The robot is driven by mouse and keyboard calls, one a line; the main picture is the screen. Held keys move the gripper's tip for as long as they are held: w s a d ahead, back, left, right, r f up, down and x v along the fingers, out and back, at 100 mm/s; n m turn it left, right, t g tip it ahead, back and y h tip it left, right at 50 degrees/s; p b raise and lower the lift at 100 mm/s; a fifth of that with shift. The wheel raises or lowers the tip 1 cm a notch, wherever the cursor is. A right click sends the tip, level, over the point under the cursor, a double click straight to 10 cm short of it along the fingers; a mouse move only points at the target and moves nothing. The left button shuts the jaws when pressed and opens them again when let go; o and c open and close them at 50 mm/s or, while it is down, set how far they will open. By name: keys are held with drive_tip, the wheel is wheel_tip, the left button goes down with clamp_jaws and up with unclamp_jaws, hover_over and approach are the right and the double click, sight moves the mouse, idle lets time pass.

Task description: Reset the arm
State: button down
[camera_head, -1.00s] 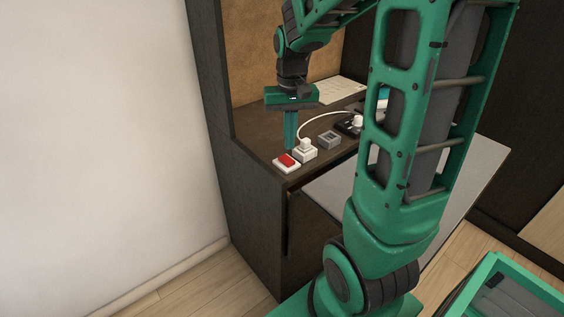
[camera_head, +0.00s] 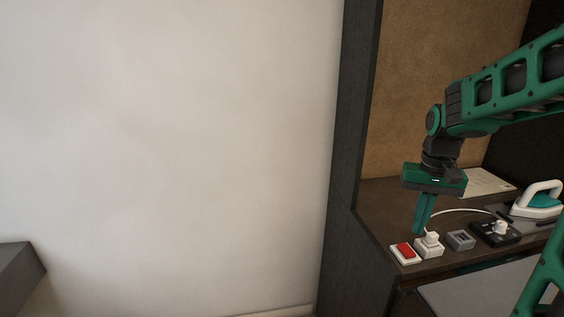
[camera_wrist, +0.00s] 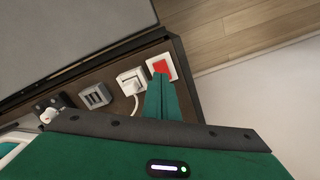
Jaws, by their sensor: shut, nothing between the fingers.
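My gripper (camera_head: 421,229) is shut and empty, with its green fingers pointing down over the vanity top (camera_head: 385,203). The fingertips are just behind a red switch (camera_head: 405,250) in a white frame and a white plug in a socket (camera_head: 429,244). In the wrist view the fingers (camera_wrist: 159,80) overlap the lower edge of the red switch (camera_wrist: 161,67). I cannot tell whether they touch it. The white plug and socket (camera_wrist: 131,82) lie beside it. My arm reaches in from the right in the head view.
A grey block (camera_head: 461,240), a black socket (camera_head: 495,232) with a white plug, and an iron (camera_head: 538,200) stand further right. A paper sheet (camera_head: 488,183) lies behind. The dark side panel (camera_head: 350,150) rises left of the vanity top.

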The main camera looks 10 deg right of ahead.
drive_tip(key=s+a+f, duration=0.1)
drive_tip(key=s, duration=1.9)
drive_tip(key=shift+s+a+m, duration=0.15)
drive_tip(key=shift+s+m, duration=0.1)
drive_tip(key=shift+m, duration=0.15)
drive_tip(key=shift+f, duration=0.1)
drive_tip(key=w+r+m, duration=0.4)
drive_tip(key=w+m, duration=0.1)
drive_tip(key=w, duration=0.7)
drive_tip(key=w+r+m, duration=0.4)
drive_tip(key=w+m, duration=0.2)
drive_tip(key=w, duration=0.6)
drive_tip(key=shift+w+d+r, duration=0.15)
drive_tip(key=shift+d+r, duration=0.05)
drive_tip(key=shift+d, duration=0.05)
drive_tip(key=shift+f, duration=0.1)
wheel_tip(320, 180, down, 13)
drive_tip(key=shift+r, duration=0.2)
drive_tip(key=shift+f, duration=0.65)
